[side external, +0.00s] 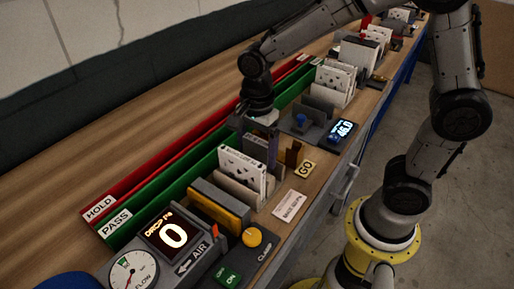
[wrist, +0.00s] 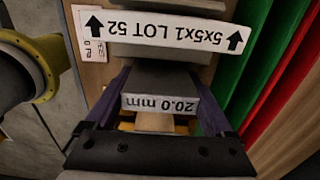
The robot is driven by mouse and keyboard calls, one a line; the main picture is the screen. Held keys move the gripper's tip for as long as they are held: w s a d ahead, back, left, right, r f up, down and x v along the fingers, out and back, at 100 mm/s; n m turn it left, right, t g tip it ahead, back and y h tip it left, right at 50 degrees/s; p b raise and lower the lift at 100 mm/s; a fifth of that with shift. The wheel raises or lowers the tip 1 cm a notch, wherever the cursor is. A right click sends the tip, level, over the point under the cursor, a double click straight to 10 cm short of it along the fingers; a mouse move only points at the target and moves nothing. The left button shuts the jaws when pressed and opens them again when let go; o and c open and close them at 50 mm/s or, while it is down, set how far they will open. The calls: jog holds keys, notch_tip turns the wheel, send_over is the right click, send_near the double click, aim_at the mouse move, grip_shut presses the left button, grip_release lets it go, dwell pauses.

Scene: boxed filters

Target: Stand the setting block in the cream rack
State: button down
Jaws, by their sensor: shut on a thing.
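The setting block is a grey block labelled "20.0 mm" (wrist: 160,103). My gripper (wrist: 160,114) is shut on it, with purple finger pads at its left and right sides. In the side view my gripper (side external: 259,128) points down and holds the dark block (side external: 256,147) just behind the white filter boxes. The cream rack (side external: 238,190) stands below and in front, with white filter boxes (side external: 242,170) upright in it. In the wrist view a box labelled "5x5x1 LOT 52" (wrist: 160,30) stands beyond the block. The block's lower edge is hidden, so contact with the rack cannot be told.
Green PASS (side external: 150,204) and red HOLD (side external: 140,178) channels run along the left. A gauge panel with a "0" display (side external: 172,235) and a yellow-and-grey fixture (side external: 220,205) stand in front. More filter racks (side external: 335,80) and a "46.0" display (side external: 342,130) lie behind.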

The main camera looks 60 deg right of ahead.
grip_release()
jog(key=s+d+r+t, duration=0.1)
jog(key=s+r, duration=0.1)
jog(key=r, duration=0.7)
jog(key=s+d+r, duration=0.2)
jog(key=r, duration=0.6)
jog(key=s+d+f+n+t, duration=0.1)
jog(key=s+f+n+t, duration=0.1)
jog(key=s+n, duration=0.3)
jog(key=s+d+f+n+t, duration=0.2)
jog(key=s+f+n, duration=0.2)
jog(key=n, duration=0.9)
jog(key=shift+s+f+t, duration=0.3)
jog(key=shift+s, duration=0.55)
